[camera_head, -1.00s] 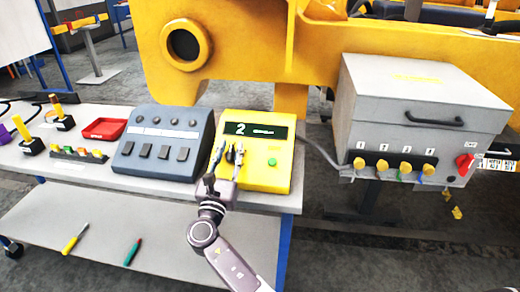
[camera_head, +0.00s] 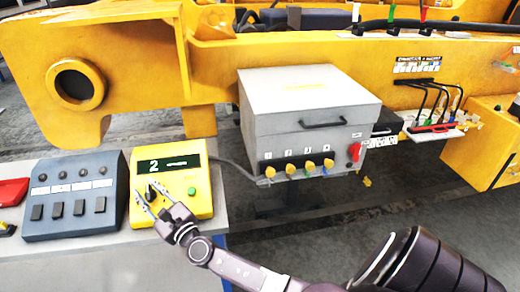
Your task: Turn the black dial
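The yellow box (camera_head: 192,208) stands on the bench at left, with a dark display reading "2" and a green button (camera_head: 191,191). The black dial (camera_head: 151,191) is on its face, below the display, and is partly hidden by my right gripper. My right gripper (camera_head: 147,190) is at the dial, its two fingers apart with the dark dial showing between their tips. I cannot tell whether the fingers touch it. My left gripper is not in view.
A blue-grey switch box (camera_head: 75,221) stands just left of the yellow box, with a red tray (camera_head: 12,191) beyond. A grey case (camera_head: 308,105) with yellow knobs and a red switch stands to the right. A large yellow machine frame (camera_head: 140,60) runs behind.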

